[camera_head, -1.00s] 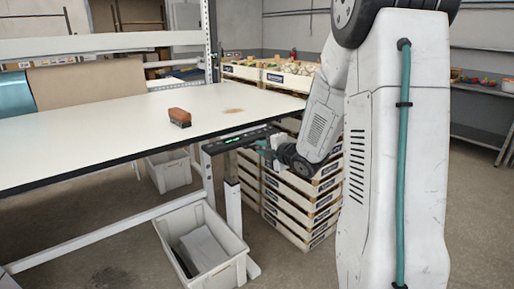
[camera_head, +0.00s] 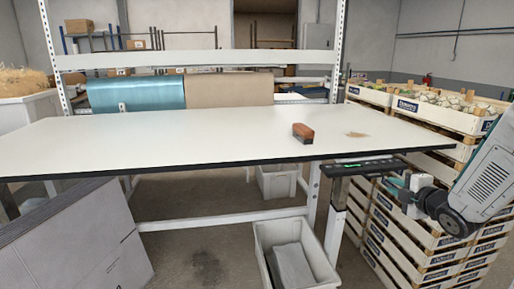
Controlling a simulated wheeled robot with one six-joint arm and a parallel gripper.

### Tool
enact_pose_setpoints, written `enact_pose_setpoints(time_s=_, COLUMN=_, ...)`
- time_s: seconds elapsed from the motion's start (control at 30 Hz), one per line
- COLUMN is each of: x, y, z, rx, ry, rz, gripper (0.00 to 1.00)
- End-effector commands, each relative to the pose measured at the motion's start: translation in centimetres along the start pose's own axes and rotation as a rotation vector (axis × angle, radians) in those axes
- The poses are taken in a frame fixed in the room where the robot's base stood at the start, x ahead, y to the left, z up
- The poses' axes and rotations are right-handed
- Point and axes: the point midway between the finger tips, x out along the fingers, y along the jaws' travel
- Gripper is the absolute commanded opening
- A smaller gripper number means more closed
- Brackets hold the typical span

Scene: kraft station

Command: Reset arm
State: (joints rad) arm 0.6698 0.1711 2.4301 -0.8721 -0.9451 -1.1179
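My arm reaches in from the right edge. My gripper (camera_head: 390,183) is at its end, just right of and slightly below the dark control panel (camera_head: 362,168) under the table's front right edge. The panel has a small green lit display. The fingers are small and partly hidden, so I cannot tell if they are open or shut, or if they touch the panel. I see nothing clearly held.
The white worktable (camera_head: 200,137) spans the view, with a brown brush-like block (camera_head: 303,133) on it. Stacked produce crates (camera_head: 415,245) stand close behind my arm. A grey bin (camera_head: 292,255) sits below. Grey panels (camera_head: 75,245) lean at lower left.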

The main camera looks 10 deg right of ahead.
Motion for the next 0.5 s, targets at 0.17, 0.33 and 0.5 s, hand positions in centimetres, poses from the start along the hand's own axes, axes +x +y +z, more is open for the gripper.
enact_pose_setpoints(time_s=0.17, x=-1.0, y=-4.9, z=3.1, rx=0.236, ry=-0.191, rz=-0.215, gripper=0.16)
enact_pose_setpoints(time_s=0.33, x=-5.2, y=-8.0, z=4.7, rx=0.556, ry=-0.505, rz=-0.421, gripper=0.16)
enact_pose_setpoints(time_s=0.5, x=-10.6, y=-8.5, z=1.8, rx=0.856, ry=-0.794, rz=-0.562, gripper=0.16)
